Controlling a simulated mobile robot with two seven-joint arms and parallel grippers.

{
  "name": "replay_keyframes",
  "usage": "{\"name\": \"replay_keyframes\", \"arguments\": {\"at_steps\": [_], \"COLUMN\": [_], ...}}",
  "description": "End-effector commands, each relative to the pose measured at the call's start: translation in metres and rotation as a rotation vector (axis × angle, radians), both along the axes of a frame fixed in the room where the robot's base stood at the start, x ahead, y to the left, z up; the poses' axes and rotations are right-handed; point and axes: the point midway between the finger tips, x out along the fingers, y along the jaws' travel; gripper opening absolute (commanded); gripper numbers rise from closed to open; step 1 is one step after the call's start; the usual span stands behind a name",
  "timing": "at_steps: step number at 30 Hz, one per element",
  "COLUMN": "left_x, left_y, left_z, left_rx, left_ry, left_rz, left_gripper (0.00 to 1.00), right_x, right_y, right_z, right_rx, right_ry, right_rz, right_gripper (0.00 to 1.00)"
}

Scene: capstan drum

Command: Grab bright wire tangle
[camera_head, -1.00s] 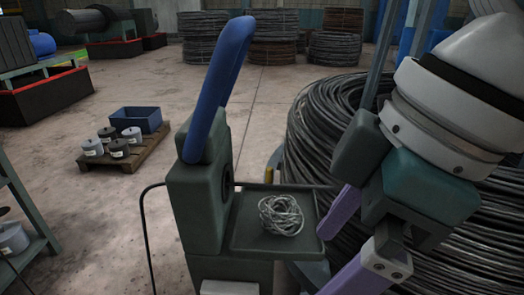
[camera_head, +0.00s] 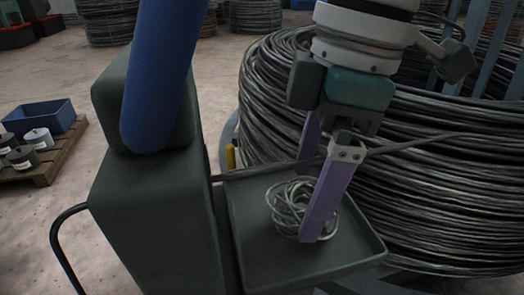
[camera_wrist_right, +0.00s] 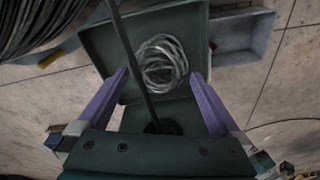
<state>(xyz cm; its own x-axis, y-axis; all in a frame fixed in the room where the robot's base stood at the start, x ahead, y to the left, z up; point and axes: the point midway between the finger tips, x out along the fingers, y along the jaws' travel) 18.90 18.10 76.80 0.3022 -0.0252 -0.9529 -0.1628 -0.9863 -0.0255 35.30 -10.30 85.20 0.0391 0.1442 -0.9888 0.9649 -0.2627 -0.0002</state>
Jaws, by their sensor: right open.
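The bright wire tangle (camera_head: 288,208), a loose silvery coil, lies on the dark green tray (camera_head: 340,258) beside the machine. My right gripper (camera_head: 308,200) points down over the tray with its purple fingers apart and nothing held. In the head view its near finger covers the right part of the tangle. In the right wrist view the tangle (camera_wrist_right: 162,62) lies between the two finger lines, beyond the tips, on the tray (camera_wrist_right: 95,40). I cannot tell whether a finger touches it. My left gripper is not in view.
A dark cable (camera_head: 410,146) runs from the machine to the large wire coil (camera_head: 430,200), passing between my right fingers. A pallet with a blue bin (camera_head: 40,118) is farther left.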

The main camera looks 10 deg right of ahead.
Motion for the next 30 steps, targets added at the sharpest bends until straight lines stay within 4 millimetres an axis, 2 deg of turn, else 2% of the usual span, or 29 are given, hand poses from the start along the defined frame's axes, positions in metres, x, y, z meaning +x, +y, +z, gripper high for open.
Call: {"name": "replay_keyframes", "arguments": {"at_steps": [1, 4, 13, 30], "left_x": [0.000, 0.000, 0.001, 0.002], "left_y": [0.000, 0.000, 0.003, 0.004], "left_z": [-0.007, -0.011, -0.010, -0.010], "left_rx": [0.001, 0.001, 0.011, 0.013], "left_ry": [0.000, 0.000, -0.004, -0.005], "left_rz": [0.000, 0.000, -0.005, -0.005], "left_gripper": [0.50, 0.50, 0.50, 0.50], "right_x": [0.000, 0.000, 0.001, 0.001], "right_y": [-0.003, 0.000, 0.001, 0.001], "right_z": [-0.013, -0.024, -0.028, -0.028], "right_rx": [-0.001, -0.002, 0.000, 0.000], "right_ry": [0.003, 0.001, -0.001, -0.001], "right_rz": [-0.001, 0.001, 0.001, 0.001], "right_gripper": [1.00, 1.00, 1.00, 0.37]}}
